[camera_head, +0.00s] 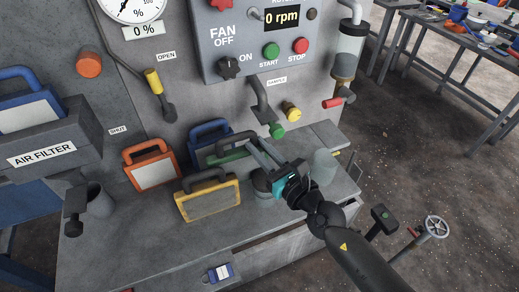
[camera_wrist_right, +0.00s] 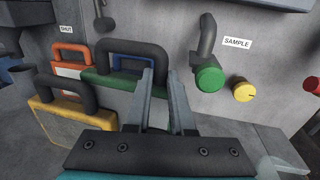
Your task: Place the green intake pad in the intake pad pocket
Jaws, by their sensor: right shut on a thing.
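The green intake pad (camera_head: 230,157) is at the back of the grey bench, in front of the blue-framed pad, with a black arched handle. In the right wrist view the green pad (camera_wrist_right: 100,83) shows left of the fingers. My right gripper (camera_head: 257,149) is shut on the right part of its handle; the fingers (camera_wrist_right: 160,88) hide part of it. I cannot tell whether the pad touches the bench. No pocket is labelled as the intake pad pocket; a grey holder marked AIR FILTER (camera_head: 88,139) at the left holds a blue-framed filter (camera_head: 30,110). My left gripper is not in view.
An orange-framed pad (camera_head: 153,172), a yellow-framed pad (camera_head: 209,203) and a blue-framed pad (camera_head: 207,130) stand close by. A green-tipped sample spout (camera_head: 276,130) overhangs near my fingers. The front of the bench (camera_head: 140,252) is mostly clear.

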